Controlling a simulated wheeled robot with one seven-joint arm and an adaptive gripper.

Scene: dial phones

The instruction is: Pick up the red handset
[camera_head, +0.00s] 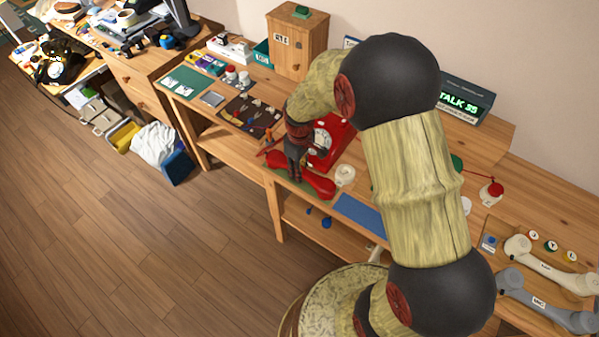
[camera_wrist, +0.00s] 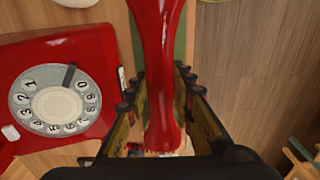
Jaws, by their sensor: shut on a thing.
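The red handset (camera_head: 318,185) lies along the front edge of the wooden bench, in front of the red dial phone (camera_head: 333,140). My gripper (camera_head: 294,172) reaches down onto the handset's grip from above. In the wrist view the red handset (camera_wrist: 160,70) runs lengthwise between the two fingers of my gripper (camera_wrist: 162,100), which are shut on it. The red phone (camera_wrist: 62,95) with its round white dial stands to the left there, apart from the handset. My arm hides part of the phone in the head view. I cannot tell whether the handset is clear of the surface.
A white round thing (camera_head: 345,174) sits right of the handset, beside a blue mat (camera_head: 359,213). A tool mat (camera_head: 251,113) lies to the left. Cream (camera_head: 548,266) and grey (camera_head: 545,304) handsets lie at the far right. The floor (camera_head: 130,230) in front is open.

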